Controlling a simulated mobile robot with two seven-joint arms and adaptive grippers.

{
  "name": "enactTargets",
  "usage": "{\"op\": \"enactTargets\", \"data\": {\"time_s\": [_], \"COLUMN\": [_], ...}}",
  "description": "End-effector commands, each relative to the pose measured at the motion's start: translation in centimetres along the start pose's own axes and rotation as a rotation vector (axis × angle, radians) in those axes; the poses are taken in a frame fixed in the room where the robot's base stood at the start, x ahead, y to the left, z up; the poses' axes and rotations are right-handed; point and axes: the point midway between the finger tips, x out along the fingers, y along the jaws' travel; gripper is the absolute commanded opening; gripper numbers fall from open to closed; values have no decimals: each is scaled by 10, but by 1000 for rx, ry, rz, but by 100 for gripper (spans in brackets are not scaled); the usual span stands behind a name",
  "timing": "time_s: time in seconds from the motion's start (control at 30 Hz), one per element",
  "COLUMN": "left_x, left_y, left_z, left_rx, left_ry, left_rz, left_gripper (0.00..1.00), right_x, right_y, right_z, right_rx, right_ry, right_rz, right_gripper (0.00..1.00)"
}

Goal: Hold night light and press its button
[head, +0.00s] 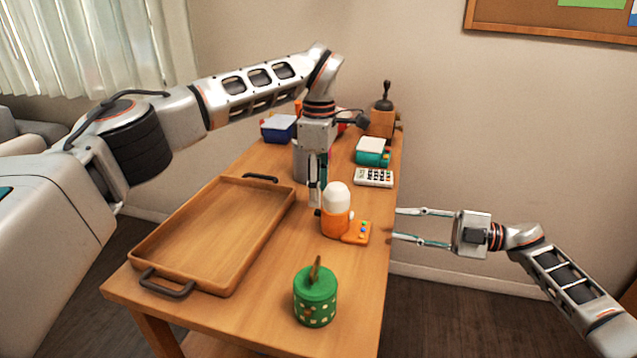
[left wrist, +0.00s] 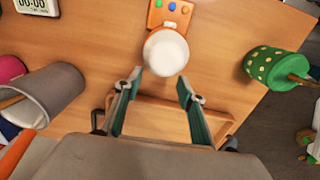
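The night light is an orange body with a white dome (head: 337,196) and an orange panel with coloured buttons (head: 357,232) on its right side. It stands upright on the wooden table. In the left wrist view its white dome (left wrist: 165,52) lies just beyond my fingertips, with the button panel (left wrist: 170,12) behind it. My left gripper (head: 317,197) points down beside the dome, on its left. In the left wrist view that gripper (left wrist: 160,84) is open and empty. My right gripper (head: 396,223) is open and empty, its fingers pointing left at the table's right edge, apart from the light.
A wooden tray (head: 163,222) with dark handles fills the table's left side. A green dotted pot (head: 315,297) stands in front. A calculator-like device (head: 373,177), a teal box (head: 372,152) and a grey cup (left wrist: 48,88) are further back.

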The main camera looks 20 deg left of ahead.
Motion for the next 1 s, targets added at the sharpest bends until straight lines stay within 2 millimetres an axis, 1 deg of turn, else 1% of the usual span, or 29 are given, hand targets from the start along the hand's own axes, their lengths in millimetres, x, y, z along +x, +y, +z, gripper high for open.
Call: {"op": "enactTargets", "data": {"time_s": [0.03, 0.2, 0.4, 0.57, 0.83, 0.87, 0.9, 0.97, 1.0], "left_x": [9, 34, 58, 67, 68, 68, 68, 68, 68], "left_y": [-1, -1, 0, 0, 0, 0, 0, 0, 0], "left_z": [0, 0, 0, 0, 0, 0, 0, 0, 0], "left_rx": [0, 1, 0, 0, 0, 0, -1, 0, 0], "left_ry": [-1, -2, -2, -3, -2, -2, -2, -2, -2], "left_rz": [-4, -4, -1, -1, 1, 1, 1, 1, 0], "left_gripper": [39, 39, 39, 39, 39, 37, 26, 11, 0], "right_x": [0, 0, 0, 0, 0, 0, 0, 0, 0], "right_y": [0, 0, 0, 0, 0, 0, 0, 0, 0], "right_z": [0, 0, 0, 0, 0, 0, 0, 0, 0], "right_rx": [0, 0, 0, 0, 0, 0, 0, 0, 0], "right_ry": [0, 0, 0, 0, 0, 0, 0, 0, 0], "right_rz": [0, 0, 0, 0, 0, 0, 0, 0, 0], "right_gripper": [28, 28, 28, 28, 28, 28, 28, 28, 28]}}
